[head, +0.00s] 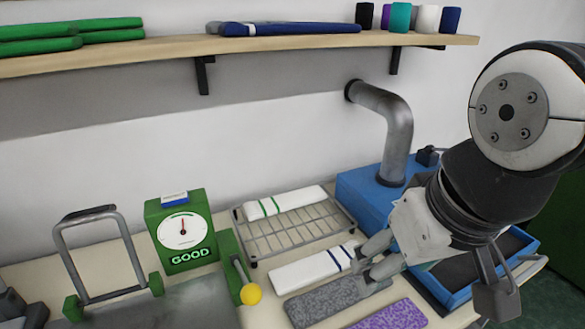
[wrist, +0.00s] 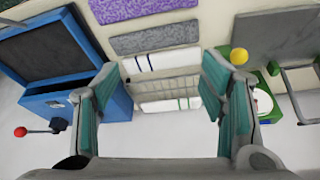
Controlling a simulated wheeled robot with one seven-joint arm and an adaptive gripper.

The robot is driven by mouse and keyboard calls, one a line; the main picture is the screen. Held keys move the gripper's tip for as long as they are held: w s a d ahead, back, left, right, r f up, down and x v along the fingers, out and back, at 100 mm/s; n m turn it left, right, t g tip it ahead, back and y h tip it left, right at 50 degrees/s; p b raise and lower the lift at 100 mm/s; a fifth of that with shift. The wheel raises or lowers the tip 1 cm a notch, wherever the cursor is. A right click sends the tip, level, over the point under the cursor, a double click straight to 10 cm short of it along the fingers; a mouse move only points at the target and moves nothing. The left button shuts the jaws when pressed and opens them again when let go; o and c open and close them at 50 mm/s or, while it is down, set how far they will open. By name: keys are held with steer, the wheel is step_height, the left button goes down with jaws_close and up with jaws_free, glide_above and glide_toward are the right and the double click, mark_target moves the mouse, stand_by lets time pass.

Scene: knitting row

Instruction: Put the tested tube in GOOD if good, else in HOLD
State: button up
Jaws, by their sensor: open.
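The green tester (head: 183,232) has a round dial with its needle pointing nearly straight up and a lit display reading GOOD. A white tube with green stripes (head: 285,202) lies along the back of a wire rack (head: 290,231). A white tube with blue stripes (head: 305,269) lies in front of the rack; my gripper partly covers its right end in the head view. My gripper (head: 430,285) is open, with its fingers wide apart. In the wrist view, both white tubes and the rack show beyond my open gripper (wrist: 160,78). I see no HOLD label.
A lever with a yellow ball (head: 250,294) stands beside the tester. A grey strip (head: 322,300) and a purple strip (head: 395,316) lie at the front. A blue machine (head: 362,190) with a pipe stands right. A metal frame (head: 100,255) stands left. A shelf (head: 250,42) runs above.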

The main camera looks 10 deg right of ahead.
steer(key=n, duration=0.1)
steer(key=n+g+h+p, duration=0.3)
steer(key=n+h+p, duration=0.15)
steer(key=n, duration=1.45)
glide_above(321, 263)
steer(key=s+a, duration=0.1)
steer(key=a, duration=0.5)
step_height(321, 263, down, 15)
steer(key=x, duration=1.3)
steer(key=shift+s+d+f, duration=0.1)
steer(key=shift+d+f, duration=0.05)
steer(key=shift+c, duration=0.3)
steer(key=c, duration=0.6)
